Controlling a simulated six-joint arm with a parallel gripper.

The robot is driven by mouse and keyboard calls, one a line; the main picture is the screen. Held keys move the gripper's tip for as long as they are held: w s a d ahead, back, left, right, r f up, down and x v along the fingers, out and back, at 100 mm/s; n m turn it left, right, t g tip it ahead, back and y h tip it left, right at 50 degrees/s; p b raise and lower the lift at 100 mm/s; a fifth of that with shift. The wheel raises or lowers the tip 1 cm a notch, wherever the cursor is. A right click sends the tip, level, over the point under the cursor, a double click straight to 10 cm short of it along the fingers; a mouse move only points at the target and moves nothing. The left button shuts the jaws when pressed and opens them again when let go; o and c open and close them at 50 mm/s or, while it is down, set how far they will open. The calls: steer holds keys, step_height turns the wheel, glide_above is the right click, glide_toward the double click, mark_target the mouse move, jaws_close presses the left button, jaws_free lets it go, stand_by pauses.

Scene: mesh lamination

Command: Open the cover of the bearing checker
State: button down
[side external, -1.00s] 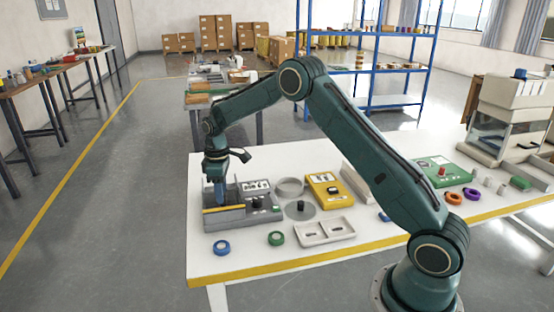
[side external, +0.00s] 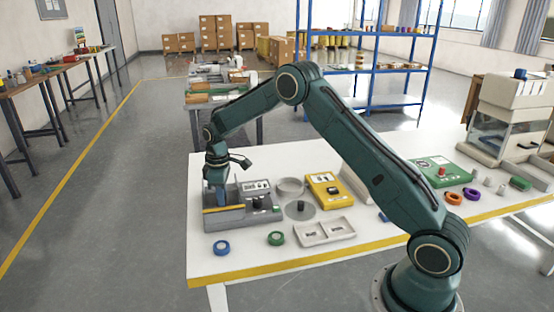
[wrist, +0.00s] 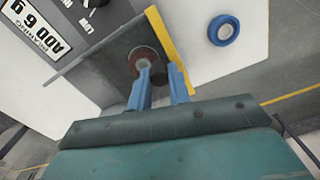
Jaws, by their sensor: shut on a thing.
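The bearing checker (side external: 258,217) is a grey box with a white label and a dark knob, at the left end of the white table. Its grey cover (wrist: 112,55) has a yellow edge strip, which shows along the front left in the side view. My gripper (wrist: 160,75) reaches down over the checker's left part, with its blue fingers shut on the cover. The exact grip spot is partly hidden. A reddish round part and a dark round part show at the fingertips in the wrist view. In the side view, my gripper (side external: 217,198) hides some of the checker.
A blue ring (side external: 221,248) and a green ring (side external: 276,239) lie in front of the checker.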

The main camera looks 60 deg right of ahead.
steer(key=shift+w+d, duration=3.55)
steer(key=shift+w, duration=0.1)
steer(key=c, duration=1.3)
jaws_free()
steer(key=shift+s, duration=0.1)
steer(key=shift+r, duration=0.15)
step_height(320, 180, up, 14)
steer(key=shift+f, duration=0.2)
